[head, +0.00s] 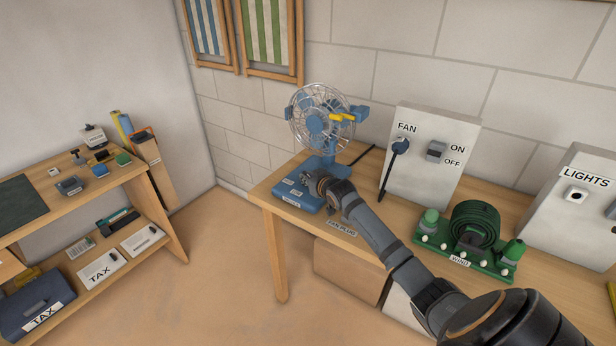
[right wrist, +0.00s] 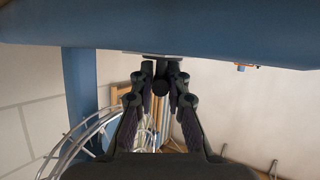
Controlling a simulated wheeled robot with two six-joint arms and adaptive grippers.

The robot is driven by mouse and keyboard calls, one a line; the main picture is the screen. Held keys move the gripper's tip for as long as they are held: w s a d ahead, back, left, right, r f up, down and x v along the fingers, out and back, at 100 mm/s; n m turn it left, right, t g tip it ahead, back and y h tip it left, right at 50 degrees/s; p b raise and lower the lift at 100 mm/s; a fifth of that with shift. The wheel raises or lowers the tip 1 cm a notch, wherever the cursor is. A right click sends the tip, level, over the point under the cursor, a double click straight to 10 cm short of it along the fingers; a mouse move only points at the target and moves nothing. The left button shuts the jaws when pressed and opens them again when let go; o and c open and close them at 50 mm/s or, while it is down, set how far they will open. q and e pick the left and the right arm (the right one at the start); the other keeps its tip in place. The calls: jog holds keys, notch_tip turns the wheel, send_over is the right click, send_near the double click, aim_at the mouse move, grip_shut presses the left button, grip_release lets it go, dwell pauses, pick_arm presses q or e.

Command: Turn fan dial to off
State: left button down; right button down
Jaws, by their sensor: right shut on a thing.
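The blue desk fan (head: 320,118) with a wire cage stands at the left end of the wooden bench. Its blue base (head: 293,197) carries small pale labels, too small to read. My right gripper (head: 316,182) is at the top of this base, beside the fan's post. In the right wrist view the blue base (right wrist: 200,35) spans the top, and the gripper (right wrist: 161,78) is shut on a small dark knob, apparently the dial, just at the base. The gripper covers the dial in the head view, so its setting cannot be read. My left gripper is not in view.
A white FAN panel (head: 428,160) with a plug and ON/OFF switch stands behind my right arm. A green hose holder (head: 462,262) and a LIGHTS panel (head: 570,215) are further right. A low shelf unit (head: 168,222) stands at left, with open floor between.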

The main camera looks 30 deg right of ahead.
jog(key=c, duration=1.3)
grip_release()
jog(key=shift+c, duration=0.2)
jog(key=v, duration=1.2)
